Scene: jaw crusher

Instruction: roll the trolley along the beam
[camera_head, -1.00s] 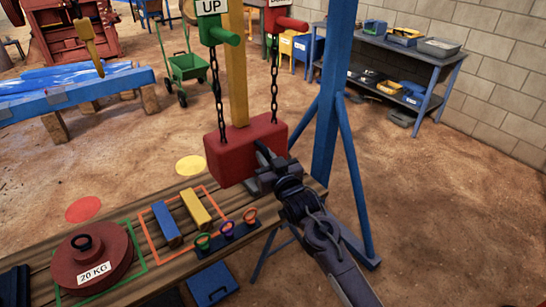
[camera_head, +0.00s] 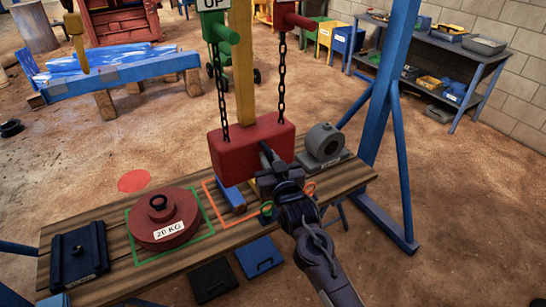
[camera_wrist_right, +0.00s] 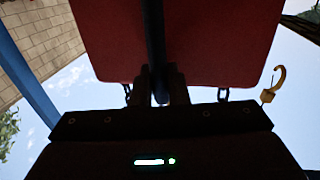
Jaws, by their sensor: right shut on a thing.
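A red block (camera_head: 237,150) hangs over the wooden bench with a chain near each end. I cannot tell whether it is the trolley itself, and no overhead beam shows. My right gripper (camera_head: 270,172) is shut on the dark handle (camera_head: 264,151) on the block's near side. In the right wrist view the red block (camera_wrist_right: 215,45) fills the top, and the dark handle (camera_wrist_right: 155,45) runs down between the gripper fingers (camera_wrist_right: 160,88). A brass hook (camera_wrist_right: 273,85) shows beside it. My left gripper is not in view.
The bench (camera_head: 110,222) carries a 20 KG weight (camera_head: 166,215), a blue bar (camera_head: 231,196) and a grey casting (camera_head: 325,143) at its right end. A green UP handle (camera_head: 220,30) and red handle (camera_head: 297,20) are above. A blue post (camera_head: 383,110) stands right.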

